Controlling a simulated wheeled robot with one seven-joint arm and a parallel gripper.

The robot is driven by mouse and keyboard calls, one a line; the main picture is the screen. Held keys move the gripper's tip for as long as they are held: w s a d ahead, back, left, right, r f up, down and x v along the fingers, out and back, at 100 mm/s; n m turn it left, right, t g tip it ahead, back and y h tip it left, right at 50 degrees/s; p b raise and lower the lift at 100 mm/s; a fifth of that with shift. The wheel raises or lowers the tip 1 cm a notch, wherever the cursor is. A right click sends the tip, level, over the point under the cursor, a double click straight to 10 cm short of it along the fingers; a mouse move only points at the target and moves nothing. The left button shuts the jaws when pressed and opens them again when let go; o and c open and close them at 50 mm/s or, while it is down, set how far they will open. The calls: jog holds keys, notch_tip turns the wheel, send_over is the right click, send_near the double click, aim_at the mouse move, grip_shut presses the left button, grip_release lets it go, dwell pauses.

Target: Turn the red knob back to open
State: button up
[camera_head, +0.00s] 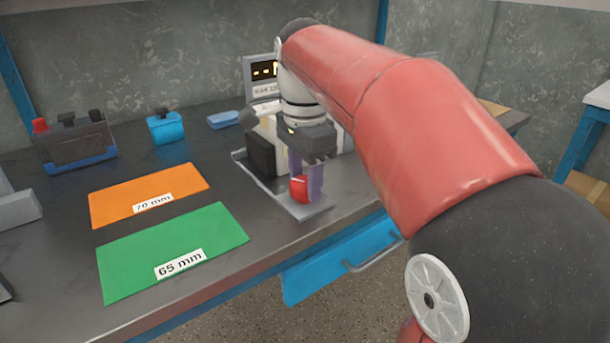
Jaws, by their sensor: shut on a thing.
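The red knob (299,188) is at the front of a fixture on a grey base plate (300,210), near the bench's front edge. My gripper (306,180) points down over it, and its fingers are shut on the red knob, one finger partly behind it. The gripper and arm hide much of the fixture behind. The knob's exact turn angle cannot be told from this view.
An orange mat (125,200) marked 70 mm and a green mat (210,232) marked 65 mm lie left. A dark battery-like block (78,145), a blue block (166,127) and a display (262,72) stand further back. A blue drawer (325,265) juts below the edge.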

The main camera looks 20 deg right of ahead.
jog(key=n, duration=1.1)
jog(key=shift+a, duration=0.1)
jog(key=n, duration=0.4)
jog(key=shift+n, duration=0.3)
jog(key=n, duration=0.3)
jog(key=shift+n, duration=0.3)
jog(key=n, duration=0.3)
jog(key=shift+n, duration=0.3)
jog(key=n, duration=0.3)
jog(key=shift+n, duration=2.2)
